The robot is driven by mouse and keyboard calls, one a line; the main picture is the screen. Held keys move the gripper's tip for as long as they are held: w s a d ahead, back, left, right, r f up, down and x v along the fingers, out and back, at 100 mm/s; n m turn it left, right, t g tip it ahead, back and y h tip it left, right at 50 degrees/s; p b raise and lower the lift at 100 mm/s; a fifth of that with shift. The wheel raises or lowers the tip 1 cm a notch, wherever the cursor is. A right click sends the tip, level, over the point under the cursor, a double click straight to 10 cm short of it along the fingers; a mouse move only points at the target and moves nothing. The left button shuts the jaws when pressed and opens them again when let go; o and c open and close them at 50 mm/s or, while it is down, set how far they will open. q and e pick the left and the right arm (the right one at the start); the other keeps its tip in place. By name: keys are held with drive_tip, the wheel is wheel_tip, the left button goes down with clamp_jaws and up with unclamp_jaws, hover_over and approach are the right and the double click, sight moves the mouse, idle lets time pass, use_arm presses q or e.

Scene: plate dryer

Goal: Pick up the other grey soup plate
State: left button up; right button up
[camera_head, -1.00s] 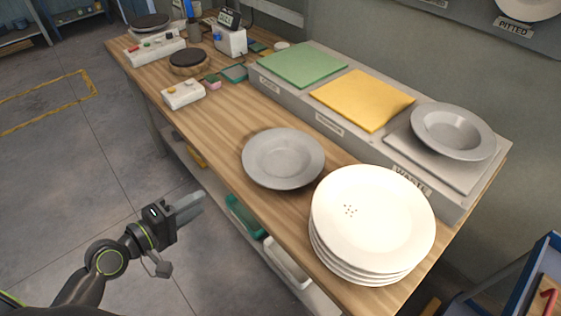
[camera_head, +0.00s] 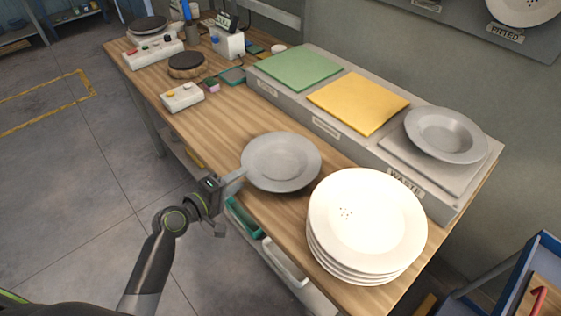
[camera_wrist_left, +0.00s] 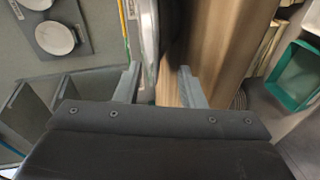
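One grey soup plate (camera_head: 281,162) lies on the wooden table. Another grey soup plate (camera_head: 446,134) rests on the grey pad marked WASTE at the right end of the raised shelf. My left gripper (camera_head: 234,181) is at the left rim of the plate on the table. In the left wrist view, its two fingers (camera_wrist_left: 158,88) stand apart, with a pale grey edge, apparently the plate's rim (camera_wrist_left: 149,35), running between them. I cannot tell whether either finger touches it. My right gripper is in no view.
A stack of white plates (camera_head: 367,220) stands just right of the grey plate on the wooden table (camera_head: 225,125). Behind are a yellow pad (camera_head: 358,101) and a green pad (camera_head: 297,68) on the shelf. Green bins sit under the table edge.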

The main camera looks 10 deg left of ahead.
use_arm(q)
drive_tip(key=x, duration=0.4)
drive_tip(key=shift+w+r+p, duration=0.1)
drive_tip(key=shift+w+p, duration=0.05)
drive_tip(key=shift+p, duration=0.2)
drive_tip(key=shift+a, duration=0.1)
clamp_jaws()
drive_tip(key=shift+r, duration=0.1)
